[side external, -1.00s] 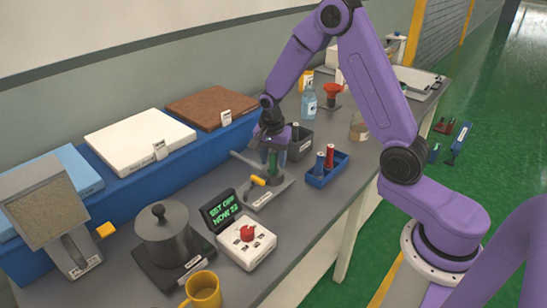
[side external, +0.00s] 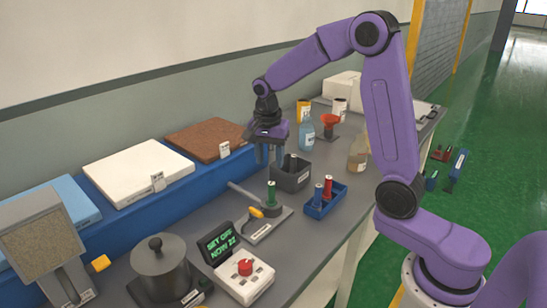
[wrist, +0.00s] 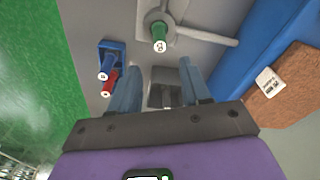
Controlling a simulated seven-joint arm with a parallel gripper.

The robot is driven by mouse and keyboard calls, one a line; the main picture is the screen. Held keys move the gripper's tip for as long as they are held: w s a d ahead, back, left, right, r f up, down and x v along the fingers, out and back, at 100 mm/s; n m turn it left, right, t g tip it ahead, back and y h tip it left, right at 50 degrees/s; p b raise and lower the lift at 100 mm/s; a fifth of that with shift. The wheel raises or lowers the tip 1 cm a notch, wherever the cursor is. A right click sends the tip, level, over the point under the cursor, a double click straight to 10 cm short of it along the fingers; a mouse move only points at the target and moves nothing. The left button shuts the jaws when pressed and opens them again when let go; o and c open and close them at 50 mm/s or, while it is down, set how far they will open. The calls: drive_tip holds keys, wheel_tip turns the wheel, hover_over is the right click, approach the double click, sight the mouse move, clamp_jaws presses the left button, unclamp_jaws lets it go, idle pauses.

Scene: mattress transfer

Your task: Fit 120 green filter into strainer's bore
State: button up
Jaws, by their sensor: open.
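The green filter (side external: 271,190) stands upright in the strainer (side external: 266,222), a grey fixture with a side handle and a yellow lever. In the wrist view the green filter (wrist: 159,32) shows its white-labelled end, and its lower part sits inside the strainer's round collar (wrist: 170,18). The number on the label is too small to read surely. How deep the filter sits is hidden. My gripper (side external: 267,158) is open and empty, raised behind the strainer near the grey box. In the wrist view my gripper's fingers (wrist: 158,72) are spread, apart from the filter.
The grey box (side external: 292,180) holds dark cylinders. A blue tray (side external: 322,207) holds a blue and a red cylinder. A control box (side external: 244,280) with a red knob and a display stands in front, beside a lidded pot (side external: 160,268). Foam slabs lie along the blue rack at left.

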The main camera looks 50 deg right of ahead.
drive_tip(key=s+a+r+n, duration=0.2)
drive_tip(key=s+a+n, duration=0.7)
drive_tip(key=s+n, duration=0.45)
drive_tip(key=s+f+n+y, duration=0.1)
drive_tip(key=s+n, duration=1.1)
drive_tip(key=s, duration=0.5)
drive_tip(key=shift+s+d+n+y, duration=0.3)
drive_tip(key=shift+s+d+n, duration=0.05)
drive_tip(key=shift+d, duration=0.05)
